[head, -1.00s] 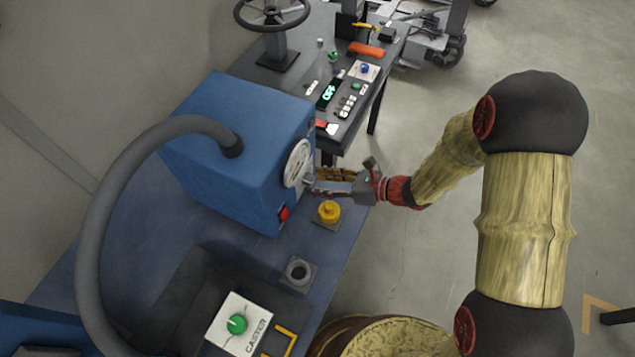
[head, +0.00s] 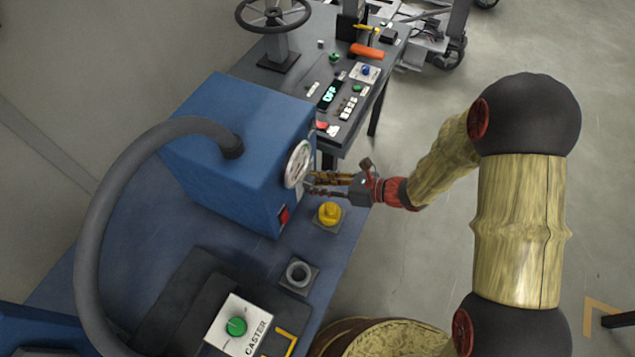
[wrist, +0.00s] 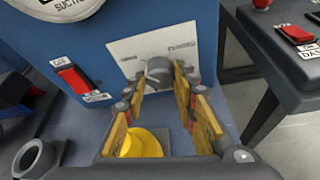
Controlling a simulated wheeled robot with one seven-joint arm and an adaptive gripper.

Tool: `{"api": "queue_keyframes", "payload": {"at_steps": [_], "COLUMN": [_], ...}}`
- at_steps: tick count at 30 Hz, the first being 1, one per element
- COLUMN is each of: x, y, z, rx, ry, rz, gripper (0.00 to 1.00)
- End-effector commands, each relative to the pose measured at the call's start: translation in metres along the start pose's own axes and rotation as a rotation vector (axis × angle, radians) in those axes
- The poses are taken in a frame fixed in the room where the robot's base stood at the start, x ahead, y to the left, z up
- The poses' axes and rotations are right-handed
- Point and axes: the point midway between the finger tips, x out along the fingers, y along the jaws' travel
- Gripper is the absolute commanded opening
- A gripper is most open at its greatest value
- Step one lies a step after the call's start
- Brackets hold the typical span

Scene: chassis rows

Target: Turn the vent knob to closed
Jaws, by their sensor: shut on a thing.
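The vent knob (wrist: 158,72) is a grey round knob on a pale plate (wrist: 128,45) on the front of the blue box (head: 235,150). It shows in the wrist view at centre, and my gripper hides it in the head view. My gripper (wrist: 163,85) points straight at the box front, with one yellow-padded finger on each side of the knob. It is shut on the knob. The lettering on the plate is too small to read.
A round suction dial (head: 298,163) sits above the knob. A red rocker switch (wrist: 73,82) is left of it. A yellow button (head: 329,213) stands on the bench below my gripper. A second table (head: 345,110) with controls is close behind.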

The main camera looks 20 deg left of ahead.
Motion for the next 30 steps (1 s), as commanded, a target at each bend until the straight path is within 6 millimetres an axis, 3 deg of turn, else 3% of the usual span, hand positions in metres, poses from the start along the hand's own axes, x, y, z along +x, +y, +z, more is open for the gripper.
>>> {"api": "queue_keyframes", "payload": {"at_steps": [6,17,30], "x": [0.0,-0.001,-0.0016], "y": [0.0,-0.0003,-0.0021], "z": [0.0,0.0018,0.0033], "rx": [0.0,0.064,0.392], "ry": [0.0,0.001,0.0], "rz": [0.0,0.026,0.162], "gripper": [0.02,0.02,0.02]}}
